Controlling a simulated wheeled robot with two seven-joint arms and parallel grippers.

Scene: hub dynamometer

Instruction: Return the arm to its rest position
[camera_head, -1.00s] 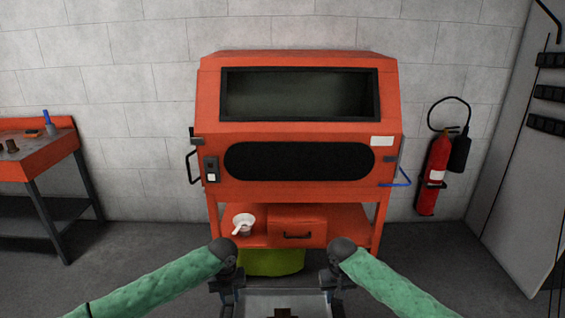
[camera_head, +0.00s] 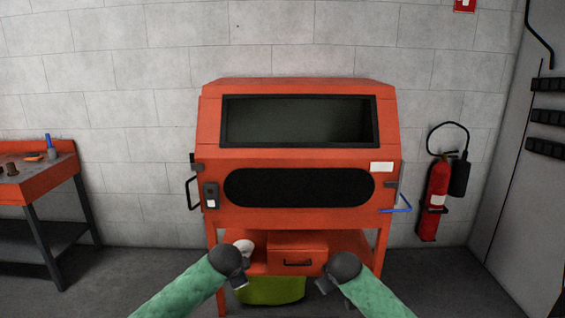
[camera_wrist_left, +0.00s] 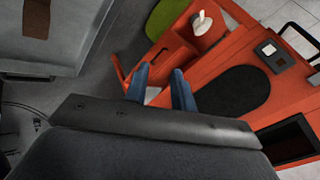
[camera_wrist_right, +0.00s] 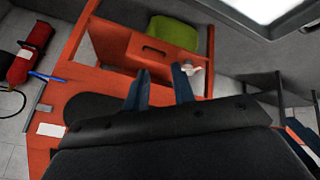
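My two arms in green sleeves reach in from the bottom of the head view. My left gripper (camera_head: 241,282) hangs in front of the left part of the orange cabinet (camera_head: 300,214). In the left wrist view its blue fingers (camera_wrist_left: 160,88) stand apart with nothing between them. My right gripper (camera_head: 323,285) hangs in front of the cabinet's right part. In the right wrist view its blue fingers (camera_wrist_right: 159,88) are also apart and empty. The fingertips are small and dark in the head view.
The cabinet's lower shelf holds a white cup (camera_head: 245,247) and an orange drawer box (camera_head: 297,249). A green bin (camera_head: 272,291) stands beneath. An orange workbench (camera_head: 40,178) is at left, a red fire extinguisher (camera_head: 433,200) at right. Floor shows on both sides of the cabinet.

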